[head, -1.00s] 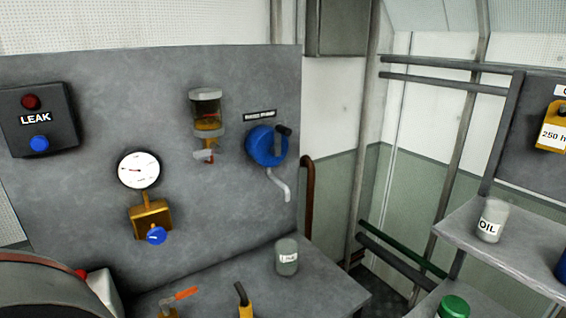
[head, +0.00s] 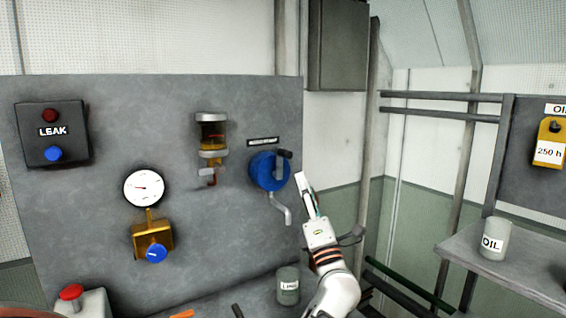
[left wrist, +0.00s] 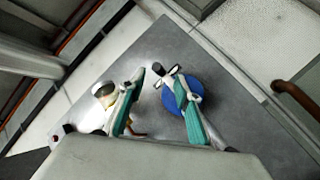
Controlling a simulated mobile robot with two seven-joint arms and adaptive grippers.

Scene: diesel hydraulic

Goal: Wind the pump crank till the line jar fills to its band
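The blue pump (head: 266,172) is fixed on the grey panel, with its dark crank handle (head: 284,155) at its upper right and a bent grey spout below. The line jar (head: 288,283), a grey-green jar labelled LINE, stands on the bench under the spout. Its level and band are too small to tell. My left gripper (head: 308,190) points up just right of the pump, apart from the crank in the head view. In the left wrist view its two teal-padded fingers stand apart, and the blue pump (left wrist: 214,97) shows behind the right finger. My right gripper is out of view.
The panel also holds a sight glass (head: 212,135), a gauge (head: 144,187), a brass valve with a blue knob (head: 157,253) and a LEAK box (head: 52,135). An OIL jar (head: 495,238) stands on the right shelf. A red button (head: 71,292) is at lower left.

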